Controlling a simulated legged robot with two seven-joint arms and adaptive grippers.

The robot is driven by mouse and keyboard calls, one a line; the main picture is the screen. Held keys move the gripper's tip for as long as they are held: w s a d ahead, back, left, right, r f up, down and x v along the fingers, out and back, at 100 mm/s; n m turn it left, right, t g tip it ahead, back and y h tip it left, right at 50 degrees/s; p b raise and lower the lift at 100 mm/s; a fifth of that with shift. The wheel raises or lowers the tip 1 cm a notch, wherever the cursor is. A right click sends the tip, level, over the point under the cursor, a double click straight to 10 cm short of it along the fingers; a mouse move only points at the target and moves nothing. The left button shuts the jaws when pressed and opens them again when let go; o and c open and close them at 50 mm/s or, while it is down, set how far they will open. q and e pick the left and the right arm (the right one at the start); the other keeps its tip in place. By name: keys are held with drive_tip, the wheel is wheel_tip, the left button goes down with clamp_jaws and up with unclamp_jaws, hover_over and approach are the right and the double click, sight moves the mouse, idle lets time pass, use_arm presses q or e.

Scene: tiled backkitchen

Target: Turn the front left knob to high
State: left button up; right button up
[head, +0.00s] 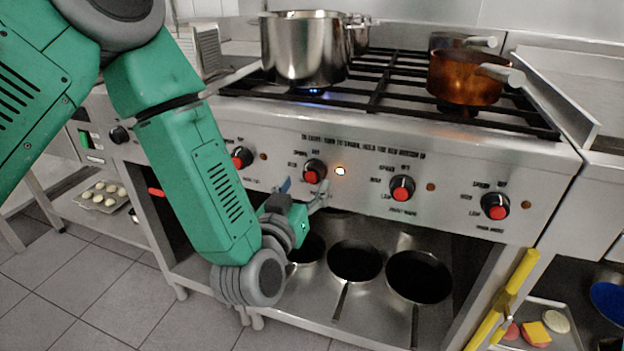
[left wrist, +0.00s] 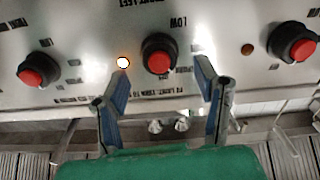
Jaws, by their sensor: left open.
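The stove's front panel (head: 350,150) carries a row of knobs with red centres. The leftmost is a knob (head: 242,157). The second from left is a knob (head: 314,171) with a lit indicator (head: 340,171) at its right. My left gripper (head: 304,188) is open and empty, just in front of and below this second knob. In the upside-down left wrist view, the same knob (left wrist: 158,55) lies between the spread fingertips (left wrist: 158,72); contact cannot be told. Two more knobs, the third (head: 402,188) and the rightmost (head: 495,206), sit further right. My right gripper is not in view.
A steel pot (head: 300,50) stands over a blue flame on the black grate (head: 400,85). A copper pot (head: 465,78) stands at right. Pans (head: 355,262) rest on the shelf below. A yellow bar (head: 505,300) stands at lower right.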

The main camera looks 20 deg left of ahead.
sight(310, 179)
use_arm(q)
drive_tip(key=shift+w+d+b, duration=0.1)
drive_tip(key=shift+w+b, duration=0.25)
drive_tip(key=shift+w, duration=1.8)
drive_tip(key=c, duration=1.1)
drive_tip(key=shift+c, duration=0.2)
drive_tip(key=n+p, duration=0.1)
drive_tip(key=n, duration=0.3)
drive_tip(key=shift+n, duration=0.4)
drive_tip(key=shift+f+n+p, duration=0.1)
drive_tip(key=shift+n+p, duration=0.4)
drive_tip(key=shift+n, duration=2)
